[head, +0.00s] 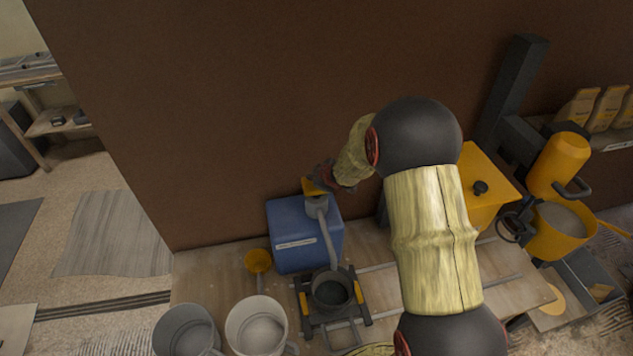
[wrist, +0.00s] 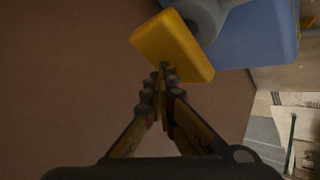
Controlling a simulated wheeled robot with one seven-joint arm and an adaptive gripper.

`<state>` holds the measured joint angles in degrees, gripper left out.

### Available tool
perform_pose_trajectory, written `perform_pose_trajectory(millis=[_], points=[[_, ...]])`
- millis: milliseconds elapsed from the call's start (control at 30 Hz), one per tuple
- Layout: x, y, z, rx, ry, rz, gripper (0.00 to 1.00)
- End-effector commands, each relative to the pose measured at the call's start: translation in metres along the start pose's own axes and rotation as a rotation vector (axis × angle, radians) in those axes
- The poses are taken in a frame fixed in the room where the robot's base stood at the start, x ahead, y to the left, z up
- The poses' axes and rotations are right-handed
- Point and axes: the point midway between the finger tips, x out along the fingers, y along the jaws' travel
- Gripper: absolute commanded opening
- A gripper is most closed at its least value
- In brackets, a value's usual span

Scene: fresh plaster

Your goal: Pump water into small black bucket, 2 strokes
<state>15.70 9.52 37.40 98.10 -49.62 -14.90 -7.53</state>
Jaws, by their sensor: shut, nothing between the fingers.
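A blue water container (head: 290,250) with a label stands on the bench against the brown wall. Its pump has a grey spout (head: 326,240) that slants down toward the small black bucket (head: 331,291), and a flat yellow top (head: 311,187). The bucket sits upright in a dark frame below the spout; its inside looks dark. My gripper (head: 325,178) is at the yellow top. In the wrist view my gripper (wrist: 166,74) is shut and empty, its tips at the edge of the yellow top (wrist: 165,45). I cannot tell whether they touch. The blue container shows behind (wrist: 255,40).
A yellow mixer bucket (head: 557,229) and yellow machine (head: 484,185) stand to the right. My arm covers the bench's middle.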

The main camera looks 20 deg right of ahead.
Motion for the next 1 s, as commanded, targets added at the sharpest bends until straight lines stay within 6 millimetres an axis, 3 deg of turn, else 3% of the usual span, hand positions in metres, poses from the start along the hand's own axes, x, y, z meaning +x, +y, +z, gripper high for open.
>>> perform_pose_trajectory(millis=[1000], points=[[0.0087,-0.0075,0.0076,0.001,-0.003,-0.003,0.0]])
